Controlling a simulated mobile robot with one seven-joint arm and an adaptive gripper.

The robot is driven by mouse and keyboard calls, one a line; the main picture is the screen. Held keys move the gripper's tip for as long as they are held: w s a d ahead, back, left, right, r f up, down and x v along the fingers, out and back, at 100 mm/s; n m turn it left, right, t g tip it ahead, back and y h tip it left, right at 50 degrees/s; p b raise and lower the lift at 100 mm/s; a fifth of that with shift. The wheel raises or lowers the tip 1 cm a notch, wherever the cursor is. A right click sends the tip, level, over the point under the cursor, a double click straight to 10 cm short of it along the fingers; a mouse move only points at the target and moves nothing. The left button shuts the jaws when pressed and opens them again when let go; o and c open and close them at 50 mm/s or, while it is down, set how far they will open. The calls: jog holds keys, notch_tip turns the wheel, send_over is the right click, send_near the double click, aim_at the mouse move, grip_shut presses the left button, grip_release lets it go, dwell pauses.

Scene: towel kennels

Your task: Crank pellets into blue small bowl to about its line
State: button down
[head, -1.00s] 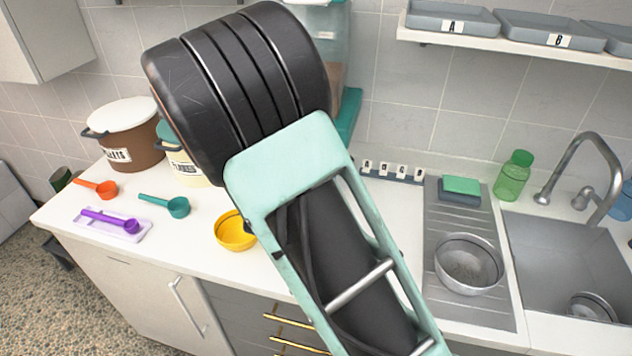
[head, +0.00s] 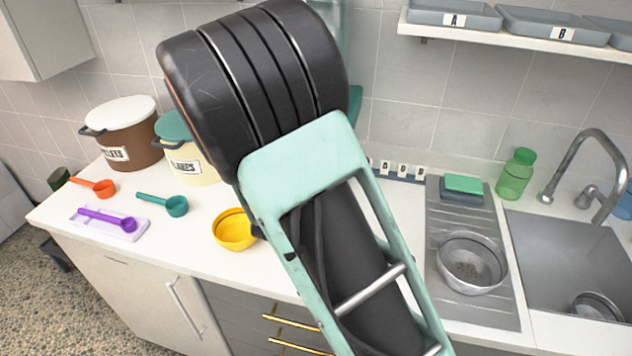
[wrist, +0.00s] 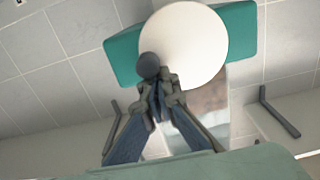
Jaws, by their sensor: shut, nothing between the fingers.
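My gripper (wrist: 161,88) is shut with nothing between its fingers. In the wrist view its fingertips are beside or over a dark round knob (wrist: 148,66); I cannot tell if they touch it. Behind them is a pale round disc (wrist: 195,35) in front of a teal dispenser part (wrist: 122,58). A clear section with brownish contents (wrist: 210,103) shows below the disc. In the head view my arm hides most of the dispenser; only a teal edge (head: 355,104) shows. No blue small bowl is visible in either view; the area behind my arm is hidden.
A yellow bowl (head: 230,230) stands on the counter left of my arm. Orange (head: 104,189), teal (head: 176,206) and purple (head: 127,225) scoops lie farther left, before the pellets pot (head: 135,137) and flakes pot (head: 190,160). A steel bowl (head: 470,285) sits on the drainboard beside the sink.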

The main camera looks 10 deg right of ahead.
jog(key=shift+f, duration=0.15)
jog(key=shift+d+f+b, duration=0.1)
jog(key=shift+f+b, duration=0.1)
jog(key=shift+b, duration=0.1)
jog(key=shift+s, duration=0.1)
jog(key=shift+s+r, duration=0.1)
jog(key=v, duration=0.8)
dwell(0.4)
jog(key=shift+s, duration=0.15)
dwell(0.3)
